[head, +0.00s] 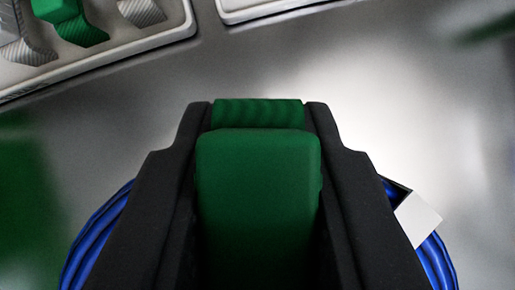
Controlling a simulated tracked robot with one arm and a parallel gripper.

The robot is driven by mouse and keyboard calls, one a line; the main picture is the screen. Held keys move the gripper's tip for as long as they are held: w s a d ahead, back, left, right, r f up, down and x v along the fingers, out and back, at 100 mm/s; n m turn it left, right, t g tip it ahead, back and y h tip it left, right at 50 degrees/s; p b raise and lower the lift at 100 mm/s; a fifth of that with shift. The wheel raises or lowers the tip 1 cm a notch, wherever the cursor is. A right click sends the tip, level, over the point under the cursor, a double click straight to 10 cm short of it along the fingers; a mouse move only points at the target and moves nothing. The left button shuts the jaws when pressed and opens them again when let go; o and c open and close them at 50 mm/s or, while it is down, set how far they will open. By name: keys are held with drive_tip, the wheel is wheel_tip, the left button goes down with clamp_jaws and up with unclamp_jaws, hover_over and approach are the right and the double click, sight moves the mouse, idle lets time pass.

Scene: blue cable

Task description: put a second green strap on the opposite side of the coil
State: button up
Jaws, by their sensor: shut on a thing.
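My gripper (257,112) fills the lower middle of the head view. Its two dark fingers are shut on a green strap (258,190), which sits between them with a ribbed end at the tips. The blue cable coil (92,240) lies below and behind the gripper. Only its left and right arcs show; the rest is hidden by the gripper and strap. A pale tag or band (418,219) sits on the coil's right arc. No green strap shows on the visible parts of the coil.
A white tray (120,55) at the upper left holds another green strap (75,25) and grey straps (140,10). The edge of a second white tray (265,12) shows at the top. The shiny metal surface between trays and gripper is clear.

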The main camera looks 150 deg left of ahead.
drive_tip(key=shift+f, duration=0.4)
drive_tip(key=shift+r, duration=0.2)
drive_tip(key=shift+r, duration=0.35)
drive_tip(key=shift+r, duration=0.1)
drive_tip(key=shift+f, duration=0.65)
idle(0.8)
drive_tip(key=shift+r+p, duration=0.5)
drive_tip(key=shift+r, duration=0.15)
drive_tip(key=shift+f, duration=0.4)
idle(1.5)
drive_tip(key=o, duration=1.2)
drive_tip(key=shift+c, duration=0.2)
